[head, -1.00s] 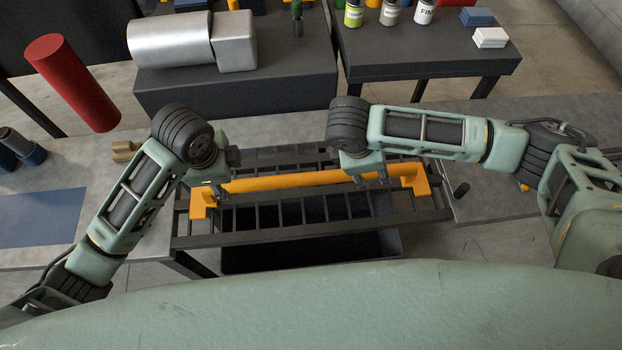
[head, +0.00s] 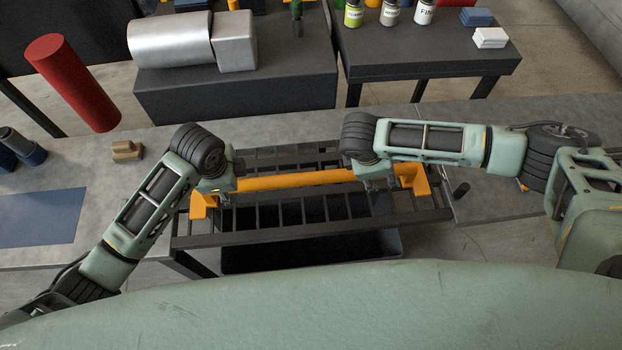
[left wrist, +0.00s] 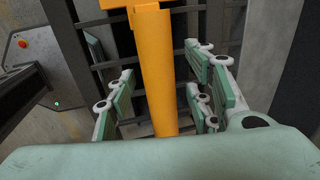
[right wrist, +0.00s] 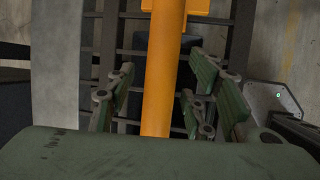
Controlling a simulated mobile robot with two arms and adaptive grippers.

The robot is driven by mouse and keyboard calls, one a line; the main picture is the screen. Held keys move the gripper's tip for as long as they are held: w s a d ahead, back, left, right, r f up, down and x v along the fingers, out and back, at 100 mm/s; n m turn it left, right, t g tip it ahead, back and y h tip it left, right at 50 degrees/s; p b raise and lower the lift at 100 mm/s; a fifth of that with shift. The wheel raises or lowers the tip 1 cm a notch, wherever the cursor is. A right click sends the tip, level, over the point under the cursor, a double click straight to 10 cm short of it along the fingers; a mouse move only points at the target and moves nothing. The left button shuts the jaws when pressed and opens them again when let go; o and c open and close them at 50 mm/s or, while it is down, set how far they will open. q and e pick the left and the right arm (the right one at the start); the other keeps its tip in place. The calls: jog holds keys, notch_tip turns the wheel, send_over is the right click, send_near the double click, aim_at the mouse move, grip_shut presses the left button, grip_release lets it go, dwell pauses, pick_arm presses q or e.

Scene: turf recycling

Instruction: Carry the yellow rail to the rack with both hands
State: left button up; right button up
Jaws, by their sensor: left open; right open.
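The yellow rail (head: 300,181) lies lengthwise across a dark slatted rack (head: 300,236), with a bent foot at each end. My left gripper (head: 224,194) is over the rail near its left end. In the left wrist view the rail (left wrist: 157,75) runs between its open fingers (left wrist: 160,95). My right gripper (head: 378,184) is over the rail near its right end. In the right wrist view the rail (right wrist: 162,75) runs between its open fingers (right wrist: 155,100). Neither gripper visibly clamps the rail. The wrist housings hide parts of the rail.
A dark bin (head: 300,255) is under the slats. A grey bench (head: 110,190) with a blue mat (head: 42,218) and a small tan block (head: 127,150) is at left. A red cylinder (head: 72,82) stands beyond it. Dark tables with a metal cylinder (head: 172,40) and jars are behind.

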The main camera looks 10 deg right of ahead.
pick_arm(q)
jog(key=shift+f, duration=0.4)
pick_arm(e)
jog(key=shift+d+f, duration=0.1)
jog(key=shift+f, duration=0.25)
pick_arm(q)
jog(key=shift+c, duration=0.2)
pick_arm(e)
jog(key=shift+c, duration=0.2)
pick_arm(q)
grip_shut()
pick_arm(e)
grip_shut()
pick_arm(q)
jog(key=shift+w+r, duration=0.15)
pick_arm(e)
jog(key=shift+w+r, duration=0.1)
